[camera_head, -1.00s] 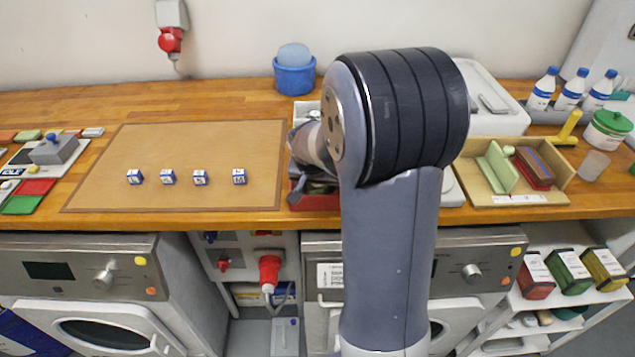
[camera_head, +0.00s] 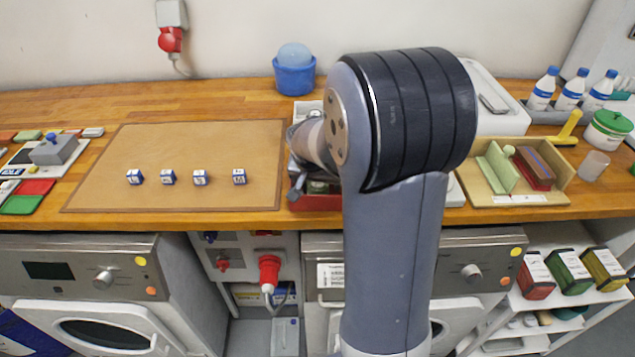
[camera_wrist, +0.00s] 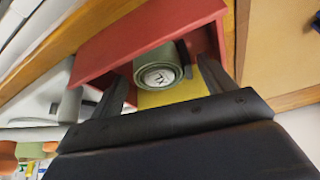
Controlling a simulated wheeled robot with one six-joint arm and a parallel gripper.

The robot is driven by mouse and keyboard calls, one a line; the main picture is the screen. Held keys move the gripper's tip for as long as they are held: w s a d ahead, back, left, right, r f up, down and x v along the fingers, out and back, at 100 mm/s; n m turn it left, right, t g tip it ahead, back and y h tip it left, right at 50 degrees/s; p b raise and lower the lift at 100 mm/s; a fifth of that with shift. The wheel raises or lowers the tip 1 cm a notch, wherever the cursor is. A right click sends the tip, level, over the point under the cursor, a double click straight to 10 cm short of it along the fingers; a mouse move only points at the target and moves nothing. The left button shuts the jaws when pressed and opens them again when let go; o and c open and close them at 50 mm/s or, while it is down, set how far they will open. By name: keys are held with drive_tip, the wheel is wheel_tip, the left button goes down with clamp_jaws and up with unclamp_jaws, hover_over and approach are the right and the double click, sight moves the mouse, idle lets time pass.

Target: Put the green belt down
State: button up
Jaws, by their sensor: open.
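The green belt (camera_wrist: 160,71) is a tight roll with a pale round label on its end. It sits in a red tray (camera_wrist: 105,40). My gripper (camera_wrist: 163,76) is open, with one dark finger on each side of the roll and visible gaps beside it. A small dark bar, perhaps its buckle, shows at the roll's right. In the head view the red tray (camera_head: 318,203) stands at the counter's front edge, and my arm hides much of it.
A brown mat (camera_head: 210,145) with several small labelled cubes lies left of the tray. A wooden box (camera_head: 520,200) with green and dark red pieces is to the right. A blue tub (camera_head: 294,80) stands behind. The mat's upper part is clear.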

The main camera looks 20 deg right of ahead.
drive_tip(key=v, duration=1.1)
drive_tip(key=shift+s+a, duration=0.1)
drive_tip(key=shift+c, duration=0.3)
idle(0.7)
